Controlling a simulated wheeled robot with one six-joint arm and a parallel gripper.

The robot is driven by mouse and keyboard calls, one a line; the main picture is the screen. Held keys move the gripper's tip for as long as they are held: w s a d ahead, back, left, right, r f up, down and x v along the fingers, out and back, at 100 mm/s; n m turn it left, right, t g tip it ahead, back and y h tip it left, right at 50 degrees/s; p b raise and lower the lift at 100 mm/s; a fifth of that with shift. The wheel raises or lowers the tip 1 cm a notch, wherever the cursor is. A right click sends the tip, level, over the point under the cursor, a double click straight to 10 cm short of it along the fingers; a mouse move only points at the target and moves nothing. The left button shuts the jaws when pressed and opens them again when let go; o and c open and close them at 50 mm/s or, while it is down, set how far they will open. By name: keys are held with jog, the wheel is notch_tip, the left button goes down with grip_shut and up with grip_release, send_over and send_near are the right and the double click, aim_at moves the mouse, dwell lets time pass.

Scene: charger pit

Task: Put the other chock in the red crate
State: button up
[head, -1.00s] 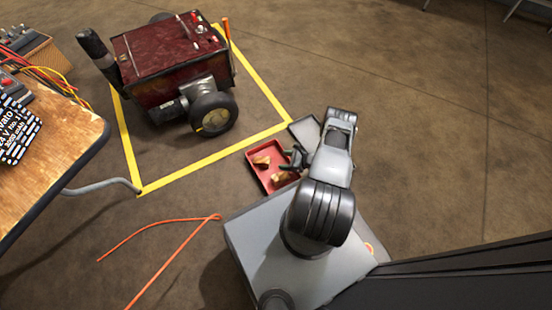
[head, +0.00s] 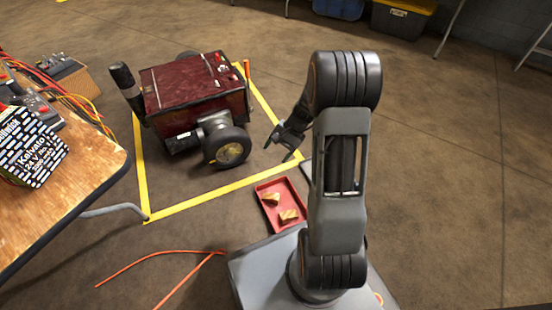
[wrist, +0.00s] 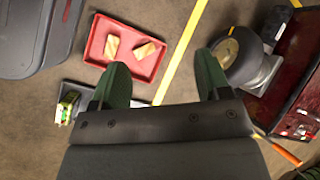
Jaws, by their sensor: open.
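The red crate (head: 280,217) is a shallow red tray on my base's front side, beside the yellow floor line. Two wooden wedge chocks lie in it: one chock (head: 271,197) and another chock (head: 289,214). In the wrist view the crate (wrist: 97,55) also shows both, the left chock (wrist: 112,46) and the right chock (wrist: 144,51), apart from each other. My gripper (head: 280,147) is open and empty, raised beyond the crate near the cart's wheel. Its green fingers (wrist: 160,85) are spread wide in the wrist view. No chock shows outside the crate.
A dark red wheeled cart (head: 190,82) stands inside a yellow-taped square (head: 190,202). A grey tray (wrist: 75,97) beside the crate holds a small green-and-yellow item (wrist: 66,106). A wooden table (head: 85,165) is at left; an orange cable (head: 160,258) lies on the floor.

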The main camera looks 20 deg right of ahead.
jog(key=s+a+r+n+t+h, duration=0.1)
jog(key=s+a+r+n+h, duration=0.2)
jog(key=s+r+n, duration=0.2)
jog(key=s+a+r+n+t+h, duration=0.2)
jog(key=s+r+n, duration=0.3)
jog(key=s+r, duration=0.3)
jog(key=shift+s+a+r+h, duration=0.3)
jog(key=shift+a+r+h, duration=0.6)
jog(key=shift+r, duration=0.15)
